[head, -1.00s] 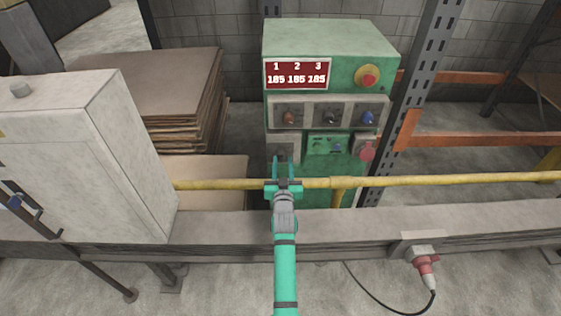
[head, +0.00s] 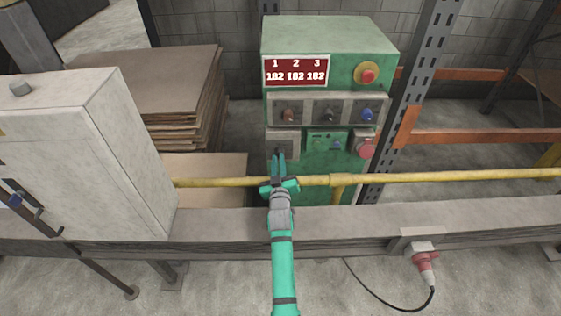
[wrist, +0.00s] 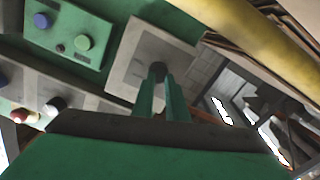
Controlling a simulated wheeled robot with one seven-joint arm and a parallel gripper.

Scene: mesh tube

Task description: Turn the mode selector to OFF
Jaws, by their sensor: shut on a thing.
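The mode selector appears to be the dark knob (wrist: 157,70) on a grey plate (wrist: 130,62) in the wrist view. In the head view this plate (head: 291,141) is at the lower left of the green cabinet's front. My gripper (head: 279,158) reaches over the yellow rail to it, with its jaw turned and tilted. In the wrist view the two green fingers (wrist: 162,80) are close together, with the knob between their tips. The fingers hide part of the knob, and its pointer and markings cannot be read.
The green cabinet (head: 330,40) has a red display reading 182 182 182, a red mushroom button (head: 368,74), and a row of three knobs. A small green panel (head: 327,141) and a red socket (head: 366,149) sit right of the plate. The yellow rail (head: 420,180) crosses in front.

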